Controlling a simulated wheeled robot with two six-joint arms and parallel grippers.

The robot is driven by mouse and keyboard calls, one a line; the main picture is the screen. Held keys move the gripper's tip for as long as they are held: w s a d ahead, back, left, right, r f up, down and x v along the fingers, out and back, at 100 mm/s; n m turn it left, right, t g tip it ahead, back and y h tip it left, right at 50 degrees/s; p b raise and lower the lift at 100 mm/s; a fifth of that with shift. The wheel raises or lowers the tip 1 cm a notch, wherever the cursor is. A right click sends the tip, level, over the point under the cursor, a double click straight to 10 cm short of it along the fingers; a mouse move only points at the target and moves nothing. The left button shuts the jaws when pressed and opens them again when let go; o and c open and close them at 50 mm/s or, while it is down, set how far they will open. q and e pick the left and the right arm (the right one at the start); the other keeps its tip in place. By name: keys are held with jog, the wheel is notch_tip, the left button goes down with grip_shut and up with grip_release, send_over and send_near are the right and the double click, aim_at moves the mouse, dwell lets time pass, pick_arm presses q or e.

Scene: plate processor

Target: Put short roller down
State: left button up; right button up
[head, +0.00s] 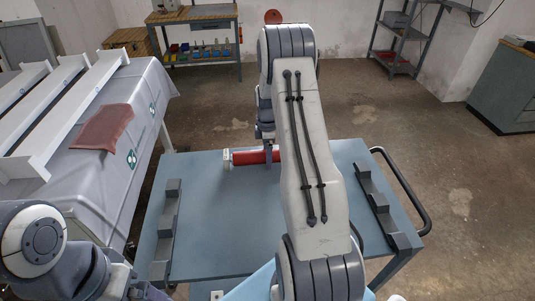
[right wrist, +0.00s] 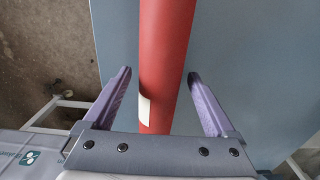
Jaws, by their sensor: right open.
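The short red roller (head: 250,157) lies on the far part of the blue cart top (head: 240,215), with its pale left end showing. My right arm hides its right part in the head view. In the right wrist view the red roller (right wrist: 165,60) runs between the fingers and bears a white label.
Dark notched holders stand along the left (head: 167,230) and right (head: 383,208) sides of the cart. A black handle (head: 410,195) curves out at the right. A covered table (head: 110,170) with white beams and a red cloth (head: 103,128) is at the left.

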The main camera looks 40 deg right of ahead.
notch_tip(320, 180, up, 12)
jog(key=b, duration=0.1)
jog(key=shift+r+b, duration=0.15)
jog(key=shift+b, duration=0.25)
notch_tip(320, 180, down, 12)
jog(key=shift+f+p, duration=0.1)
jog(key=shift+p, duration=0.9)
notch_tip(320, 180, up, 2)
jog(key=shift+r+b, duration=0.1)
jog(key=shift+b, duration=0.3)
jog(key=shift+r, duration=0.85)
jog(key=shift+f, duration=0.1)
